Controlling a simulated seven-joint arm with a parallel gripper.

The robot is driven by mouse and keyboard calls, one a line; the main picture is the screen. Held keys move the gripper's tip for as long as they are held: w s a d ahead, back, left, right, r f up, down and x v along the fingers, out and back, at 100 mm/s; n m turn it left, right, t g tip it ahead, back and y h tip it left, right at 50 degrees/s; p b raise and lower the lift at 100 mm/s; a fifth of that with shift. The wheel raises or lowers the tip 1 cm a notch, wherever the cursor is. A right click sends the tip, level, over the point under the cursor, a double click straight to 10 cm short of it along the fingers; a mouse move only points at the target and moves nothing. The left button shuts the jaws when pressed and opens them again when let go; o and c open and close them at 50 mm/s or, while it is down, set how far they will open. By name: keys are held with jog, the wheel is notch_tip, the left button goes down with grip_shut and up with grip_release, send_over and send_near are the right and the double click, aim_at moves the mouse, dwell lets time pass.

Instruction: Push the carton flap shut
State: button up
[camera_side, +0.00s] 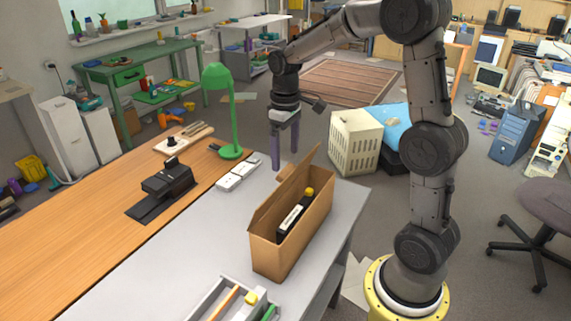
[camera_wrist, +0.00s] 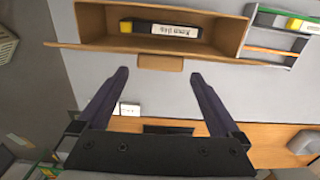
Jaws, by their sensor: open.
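The open brown carton (camera_side: 281,247) stands on the grey table. Its flap (camera_side: 287,190) is raised along one long side, leaning up and outward, with a small tab (camera_side: 293,172) on it. In the wrist view the carton (camera_wrist: 90,22) is at the top, and its flap (camera_wrist: 215,57) and tab (camera_wrist: 160,62) face my gripper. A dark bottle with a white label (camera_side: 290,219) and yellow cap lies in the carton. My gripper (camera_side: 284,160) is open and empty, above the table behind the carton on the flap side. Its fingers (camera_wrist: 160,75) are apart from the flap.
A white tray (camera_side: 205,304) with several tools stands in front of the carton. A green lamp (camera_side: 232,152), a white power strip (camera_side: 239,176) and a black device (camera_side: 162,191) stand to the left. Bare grey tabletop (camera_side: 190,245) lies left of the carton.

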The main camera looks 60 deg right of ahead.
aim_at(286, 169)
jog(key=shift+f, duration=1.9)
jog(key=shift+c, duration=0.3)
grip_shut()
